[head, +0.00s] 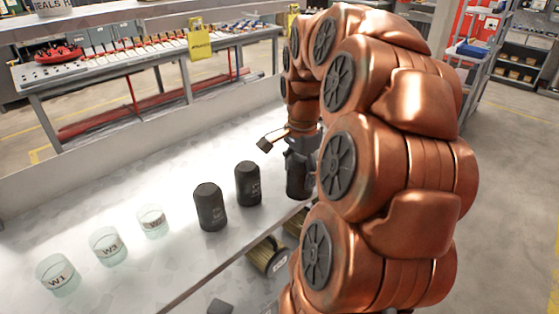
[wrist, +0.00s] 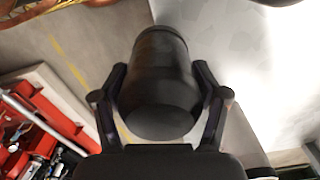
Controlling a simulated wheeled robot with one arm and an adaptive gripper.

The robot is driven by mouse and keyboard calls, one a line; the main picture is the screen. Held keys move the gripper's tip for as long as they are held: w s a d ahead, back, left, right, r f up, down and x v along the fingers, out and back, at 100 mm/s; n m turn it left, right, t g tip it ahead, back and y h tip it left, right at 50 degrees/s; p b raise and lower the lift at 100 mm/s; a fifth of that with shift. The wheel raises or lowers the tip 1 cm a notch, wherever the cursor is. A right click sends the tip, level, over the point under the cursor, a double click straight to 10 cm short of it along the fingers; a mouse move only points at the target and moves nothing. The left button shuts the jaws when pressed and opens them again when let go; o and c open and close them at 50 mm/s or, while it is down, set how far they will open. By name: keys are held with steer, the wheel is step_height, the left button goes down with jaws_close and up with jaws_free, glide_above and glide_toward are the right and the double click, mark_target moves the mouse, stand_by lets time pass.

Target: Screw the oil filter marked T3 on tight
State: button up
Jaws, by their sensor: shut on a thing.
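My gripper (wrist: 160,88) is shut on a black cylindrical oil filter, its fingers on both sides of it in the wrist view. This held filter (wrist: 158,80) also shows in the head view (head: 297,180), under my gripper at the table's front edge. No mark is readable on it, and I cannot tell whether its far end touches a mount. Two more black filters stand upright on the white table, the nearer one (head: 210,207) and the farther one (head: 248,184). Their small markings are too blurred to read.
Glass jars W1 (head: 58,276), W3 (head: 108,246) and W2 (head: 152,221) stand in a row on the table (head: 60,215). Pleated yellowish cartridges (head: 267,256) show below its front edge. A red tool case (wrist: 35,125) lies at left in the wrist view.

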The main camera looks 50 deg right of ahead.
steer(key=w+d, duration=0.1)
steer(key=w, duration=0.2)
steer(key=w+d+p, duration=0.1)
steer(key=w, duration=0.2)
steer(key=w+d+f+p, duration=0.1)
steer(key=w+d, duration=0.1)
steer(key=w, duration=0.1)
steer(key=shift+w, duration=0.25)
steer(key=shift+w, duration=0.1)
steer(key=shift+w+d+p, duration=0.15)
steer(key=shift+w+p, duration=0.15)
steer(key=shift+w, duration=0.05)
steer(key=shift+w+f+p, duration=0.1)
steer(key=shift+f+p, duration=0.4)
steer(key=shift+f, duration=1.1)
steer(key=shift+f+b, duration=0.1)
steer(key=shift+b, duration=0.2)
steer(key=o, duration=1.5)
steer(key=shift+p, duration=0.65)
